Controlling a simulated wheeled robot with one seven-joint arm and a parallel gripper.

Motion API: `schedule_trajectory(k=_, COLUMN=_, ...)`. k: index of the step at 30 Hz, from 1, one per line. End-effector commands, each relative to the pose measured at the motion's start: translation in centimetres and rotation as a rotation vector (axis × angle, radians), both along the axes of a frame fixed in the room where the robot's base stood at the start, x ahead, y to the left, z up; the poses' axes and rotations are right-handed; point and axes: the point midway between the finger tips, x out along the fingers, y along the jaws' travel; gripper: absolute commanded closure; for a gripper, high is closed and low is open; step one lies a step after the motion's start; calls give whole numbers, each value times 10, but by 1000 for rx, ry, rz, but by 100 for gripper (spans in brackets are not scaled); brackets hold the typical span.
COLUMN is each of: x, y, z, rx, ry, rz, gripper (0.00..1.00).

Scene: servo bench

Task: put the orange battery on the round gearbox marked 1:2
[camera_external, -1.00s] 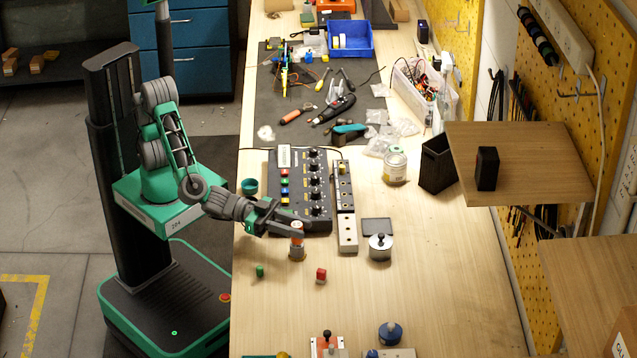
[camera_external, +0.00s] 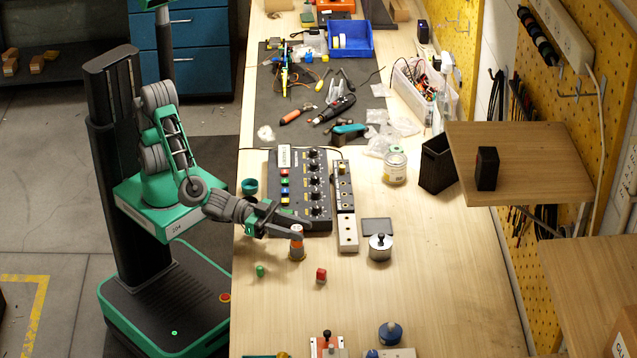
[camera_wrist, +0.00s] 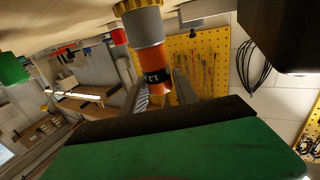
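The orange battery (camera_wrist: 154,80) has a dark band with partly legible lettering. It stands upright on a grey round gearbox (camera_wrist: 144,27) with a yellow toothed rim, and the two look in line and touching. The wrist view shows the bench at the top. In the outside view, the battery (camera_external: 297,230) and gearbox (camera_external: 297,253) form one small stack near the bench's left edge. My gripper (camera_wrist: 161,90) is around the battery, one finger on each side; the fingers look parted, though contact is hard to judge. The 1:2 mark is not readable.
A green piece (camera_external: 260,270) and a red piece (camera_external: 321,275) lie near the stack. A black control box (camera_external: 318,222) with knobs is behind it. A silver round part (camera_external: 380,247) stands to the right. The bench's front right is mostly clear.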

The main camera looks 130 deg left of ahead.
Motion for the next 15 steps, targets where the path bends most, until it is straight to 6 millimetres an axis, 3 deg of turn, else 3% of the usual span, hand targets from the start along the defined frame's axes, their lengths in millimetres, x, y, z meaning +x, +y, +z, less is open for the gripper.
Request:
schedule_trajectory(k=5, x=-1, y=0, z=-6, rx=1, ry=10, rz=-1, gripper=49)
schedule_trajectory(k=15, x=-1, y=0, z=-1, rx=1, ry=13, rz=-1, gripper=49)
